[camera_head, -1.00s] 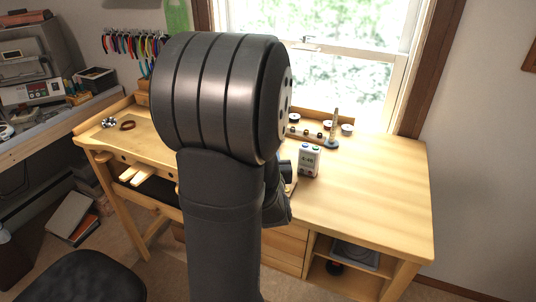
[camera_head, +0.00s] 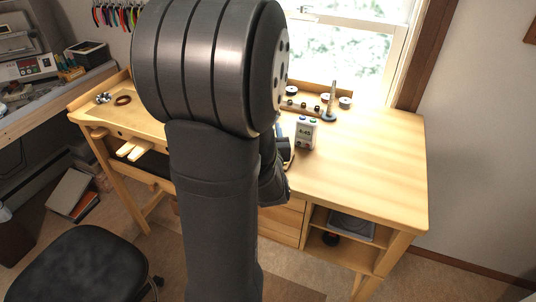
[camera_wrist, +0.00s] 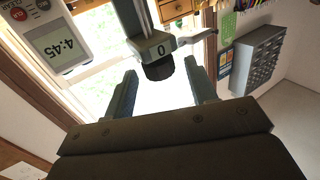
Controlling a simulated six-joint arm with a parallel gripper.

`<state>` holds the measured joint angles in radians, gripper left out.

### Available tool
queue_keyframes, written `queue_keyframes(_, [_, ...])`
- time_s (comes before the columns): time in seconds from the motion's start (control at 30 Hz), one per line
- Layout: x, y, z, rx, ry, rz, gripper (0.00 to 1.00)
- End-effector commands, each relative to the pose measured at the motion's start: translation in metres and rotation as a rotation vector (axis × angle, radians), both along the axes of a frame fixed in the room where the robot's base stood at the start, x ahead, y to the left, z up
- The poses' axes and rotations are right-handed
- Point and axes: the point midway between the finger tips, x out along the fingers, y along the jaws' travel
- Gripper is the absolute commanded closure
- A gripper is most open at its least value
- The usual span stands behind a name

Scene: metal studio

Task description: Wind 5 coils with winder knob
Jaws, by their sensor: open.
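The winder (camera_wrist: 148,47), a grey block with a counter reading 0, shows at the top centre of the wrist view. A black round knob (camera_wrist: 159,71) is on its near side, and a pale crank-like arm (camera_wrist: 203,35) sticks out to its right. My gripper (camera_wrist: 160,82) is open, with one finger on each side of the black knob in the picture. I see gaps beside the knob; whether it lies at fingertip depth I cannot tell. In the head view my arm hides the winder and most of the gripper.
The bench's right side is clear. A black chair (camera_head: 75,265) stands front left.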

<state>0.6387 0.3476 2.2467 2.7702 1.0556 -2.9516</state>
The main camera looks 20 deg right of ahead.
Motion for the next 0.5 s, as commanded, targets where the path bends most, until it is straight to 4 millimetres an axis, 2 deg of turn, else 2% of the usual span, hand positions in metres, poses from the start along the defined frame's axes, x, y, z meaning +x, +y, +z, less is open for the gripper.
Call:
queue_keyframes(0.4, [-0.097,0.031,0.0,0.0,0.001,-0.006,0.48])
queue_keyframes(0.5, [-0.114,0.036,0.0,-0.001,-0.001,-0.004,0.48])
